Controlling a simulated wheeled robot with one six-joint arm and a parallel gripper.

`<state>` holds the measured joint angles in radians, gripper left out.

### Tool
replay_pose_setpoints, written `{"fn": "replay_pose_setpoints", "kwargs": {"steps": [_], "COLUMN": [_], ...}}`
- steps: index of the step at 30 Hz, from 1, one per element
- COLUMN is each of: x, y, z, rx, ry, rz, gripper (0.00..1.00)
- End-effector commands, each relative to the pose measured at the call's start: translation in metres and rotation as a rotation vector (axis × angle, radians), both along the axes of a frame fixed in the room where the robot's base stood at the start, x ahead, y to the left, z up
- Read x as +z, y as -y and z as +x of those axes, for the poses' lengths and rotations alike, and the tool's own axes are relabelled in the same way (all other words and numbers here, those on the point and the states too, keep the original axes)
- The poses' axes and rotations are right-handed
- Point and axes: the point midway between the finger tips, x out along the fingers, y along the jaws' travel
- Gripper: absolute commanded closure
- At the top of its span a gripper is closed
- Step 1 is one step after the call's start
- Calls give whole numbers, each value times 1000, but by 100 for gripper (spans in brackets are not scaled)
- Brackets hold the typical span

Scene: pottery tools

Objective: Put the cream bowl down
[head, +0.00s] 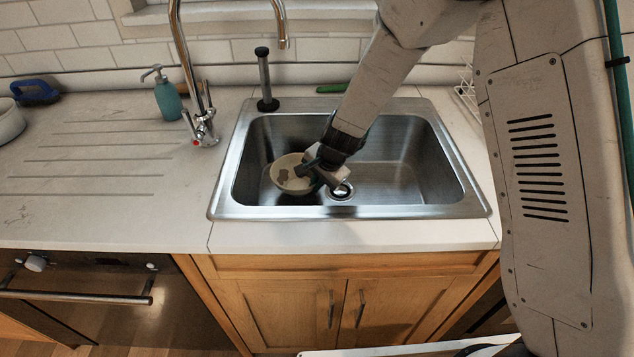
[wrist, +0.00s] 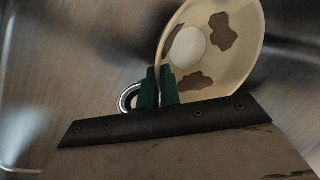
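The cream bowl (head: 286,178) is inside the sink, left of the drain. It has brown patches inside, which also show in the wrist view (wrist: 227,75), around a pale round centre. My gripper (head: 308,172) reaches down into the sink at the bowl's right side. In the wrist view, my gripper's green fingers (wrist: 159,88) are close together on the two sides of the bowl's rim, pinching it. The bowl looks tilted in the wrist view. A dark shadow lies below it; I cannot tell whether it touches the sink floor.
The steel sink (head: 420,180) has free floor right of the drain (head: 341,190). A tap (head: 203,128), teal soap bottle (head: 168,98) and dark plunger-like tool (head: 266,80) stand behind and left. The left drainboard (head: 90,180) is mostly clear. A blue brush (head: 36,91) lies far left.

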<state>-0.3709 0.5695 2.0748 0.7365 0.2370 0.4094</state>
Motion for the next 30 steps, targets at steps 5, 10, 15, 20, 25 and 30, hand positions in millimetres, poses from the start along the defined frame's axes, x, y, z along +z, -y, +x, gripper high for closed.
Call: {"fn": "replay_pose_setpoints", "kwargs": {"steps": [5, 10, 15, 20, 25, 30], "x": [-1, -1, 7, 33, 69, 97], "y": [0, 0, 1, 9, 18, 27], "z": [0, 0, -1, -7, -16, -23], "rx": [0, 0, 2, 1, 1, 0], "ry": [0, 0, 3, 4, 5, 4], "rz": [0, 0, 0, 1, 1, 1], "gripper": [73, 73, 73, 73, 73, 73]}}
